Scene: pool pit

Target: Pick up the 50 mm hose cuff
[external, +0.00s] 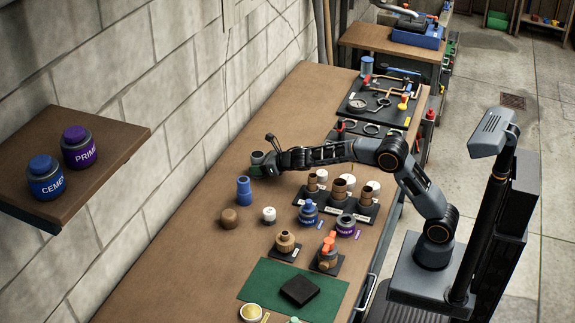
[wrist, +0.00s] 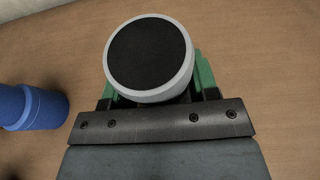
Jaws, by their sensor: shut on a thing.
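The hose cuff appears as a round piece with a pale grey rim and a dark round face (wrist: 148,55) in the wrist view. My gripper (wrist: 155,88) is shut on it, with a green-lined finger on either side. In the external view my gripper (external: 263,166) is at the wall side of the bench, and the cuff (external: 258,157) shows only as a small pale and dark shape between the fingers. Its lower part is hidden, and I cannot tell whether it touches the bench.
A blue cylinder (external: 244,190) stands close to my gripper; it also shows in the wrist view (wrist: 35,108). A brown cap (external: 229,218) and a white fitting (external: 268,215) stand nearby. Brown fittings (external: 340,190) stand on black plates right of my gripper. A shelf (external: 110,140) juts from the wall.

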